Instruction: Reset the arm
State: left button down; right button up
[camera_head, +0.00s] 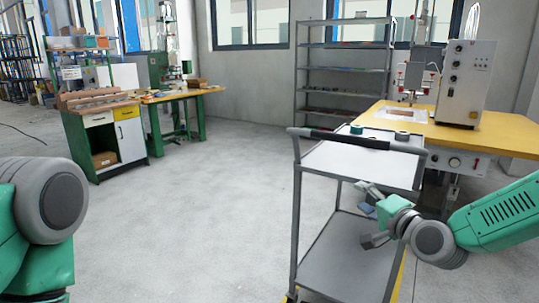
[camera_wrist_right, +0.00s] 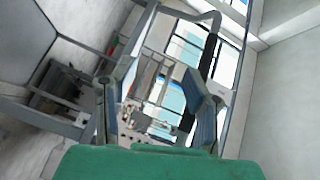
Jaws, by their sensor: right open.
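My right arm comes in from the right in the head view. Its green and grey gripper (camera_head: 366,217) is open and empty, in front of the grey cart (camera_head: 318,245) and between its upper and lower shelves in the picture. In the right wrist view the two fingers of the right gripper (camera_wrist_right: 155,105) stand apart with nothing between them. On the left of the head view a green and grey part of my left arm shows at the edge. My left gripper is out of view.
The cart has a dark push handle (camera_head: 350,138) and small items on its top. Behind it stand a yellow-topped table (camera_head: 500,135) with a machine and a control box (camera_head: 466,82), and metal shelves (camera_head: 342,75). A workbench (camera_head: 107,140) stands left. The middle floor is clear.

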jog(key=s+a+f+n+g+p, duration=0.2)
jog(key=s+a+f+n+g, duration=0.15)
jog(key=s+f, duration=0.55)
jog(key=s+a+f+n+g+p, duration=0.25)
jog(key=s+f+g, duration=0.25)
jog(key=s+f, duration=0.45)
jog(key=s+d+f+n+g+h+p, duration=0.1)
jog(key=s+d+n+g, duration=0.1)
jog(key=s, duration=0.6)
jog(key=s+d+f+n+g+h+p, duration=0.1)
jog(key=s+d+f+n+g+h, duration=0.1)
jog(key=s, duration=0.7)
jog(key=s+d+f+n+g+h+p, duration=0.1)
jog(key=s+d+f+n+g, duration=0.1)
jog(key=s, duration=0.6)
jog(key=shift+s+d+f+g+h, duration=0.25)
jog(key=shift+d+g, duration=0.4)
jog(key=shift+d, duration=0.55)
jog(key=shift+w, duration=0.15)
